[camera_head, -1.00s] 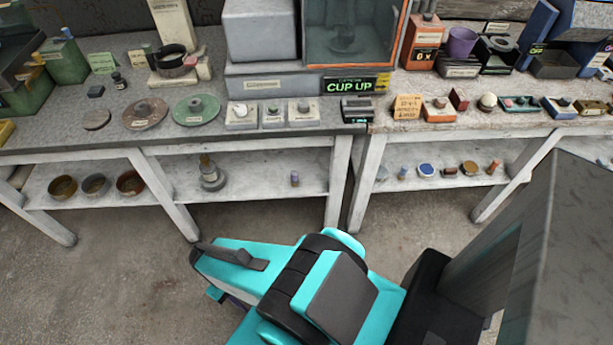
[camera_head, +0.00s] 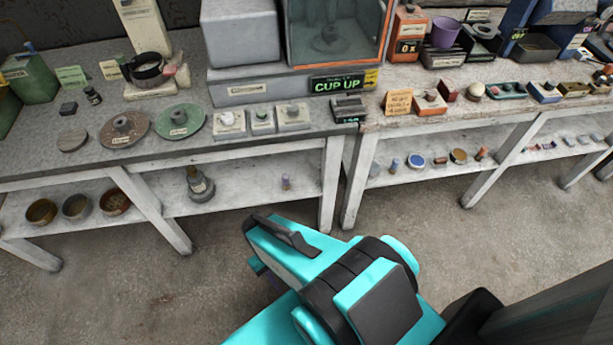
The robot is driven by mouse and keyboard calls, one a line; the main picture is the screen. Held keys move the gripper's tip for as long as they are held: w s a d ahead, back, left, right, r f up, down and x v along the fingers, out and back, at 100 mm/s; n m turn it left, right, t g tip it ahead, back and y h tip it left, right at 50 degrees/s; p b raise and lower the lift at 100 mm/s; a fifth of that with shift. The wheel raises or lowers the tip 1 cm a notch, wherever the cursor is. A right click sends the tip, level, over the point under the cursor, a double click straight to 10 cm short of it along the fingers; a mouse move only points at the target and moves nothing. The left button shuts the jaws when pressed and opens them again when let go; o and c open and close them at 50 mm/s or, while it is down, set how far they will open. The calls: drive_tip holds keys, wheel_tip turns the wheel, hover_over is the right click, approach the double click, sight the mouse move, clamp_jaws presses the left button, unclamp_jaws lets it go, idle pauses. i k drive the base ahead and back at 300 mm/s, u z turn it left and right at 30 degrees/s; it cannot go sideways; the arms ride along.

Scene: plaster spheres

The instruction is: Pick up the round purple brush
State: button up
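A small upright purple cylinder (camera_head: 286,182) with a paler top stands on the lower shelf below the CUP UP sign. It may be the round purple brush, but it is too small to be sure. My teal and dark gripper (camera_head: 264,243) is low in the picture, over the floor in front of the table, apart from the cylinder. Its fingers are seen from above and mostly hidden by its own body. A dark purplish patch shows under its left side, and I cannot tell what it is.
A grey bottle (camera_head: 200,185) and several round bowls (camera_head: 77,206) stand on the same lower shelf (camera_head: 240,172). A table leg (camera_head: 330,185) rises right of the cylinder. A blue-topped disc (camera_head: 416,161) lies on the right shelf. A purple cup (camera_head: 445,32) stands on the right tabletop.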

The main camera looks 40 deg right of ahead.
sight(285, 183)
drive_tip(key=z, duration=0.75)
drive_tip(key=k, duration=1)
drive_tip(key=u, duration=0.05)
drive_tip(key=i, duration=0.85)
drive_tip(key=z, duration=0.05)
